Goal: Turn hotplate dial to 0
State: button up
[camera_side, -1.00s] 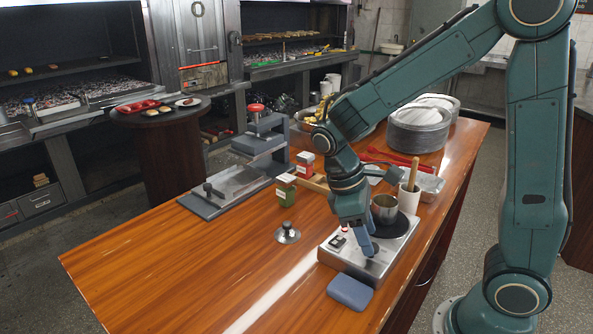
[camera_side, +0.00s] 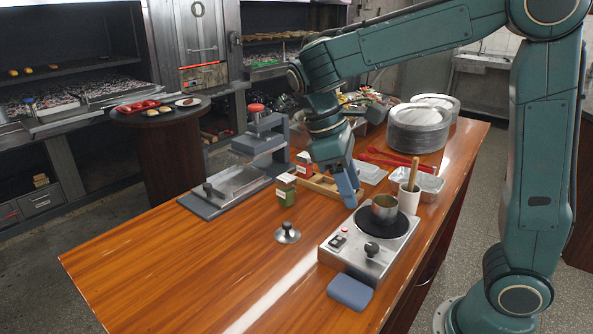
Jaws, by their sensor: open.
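The hotplate (camera_side: 350,258) is a silver box near the table's right edge, with a round black plate (camera_side: 398,229) on top. Its black dial (camera_side: 371,248) stands on the front part and is in plain view; its setting is too small to read. A small metal pot (camera_side: 384,208) sits on the back part of the black plate. My gripper (camera_side: 350,203) is open and points down, up and to the left of the hotplate, apart from the dial. Nothing shows between its fingers.
A blue-grey pad (camera_side: 350,292) lies in front of the hotplate. A lid with a knob (camera_side: 287,233) lies to its left. A green box (camera_side: 286,190) and a red-and-white box (camera_side: 305,164) stand behind. A white cup (camera_side: 408,198) holds a wooden handle. The table's left front is clear.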

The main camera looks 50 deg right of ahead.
jog(key=shift+w+a+r, duration=0.2)
jog(key=shift+w+r, duration=0.05)
jog(key=shift+r, duration=0.4)
jog(key=shift+r, duration=0.15)
jog(key=s+d+m+t+y, duration=0.1)
jog(key=s+m+t, duration=0.3)
jog(key=s+t, duration=0.5)
jog(key=shift+s+r+m+t+y, duration=0.3)
jog(key=shift+s+t+y, duration=0.1)
jog(key=shift+s, duration=0.75)
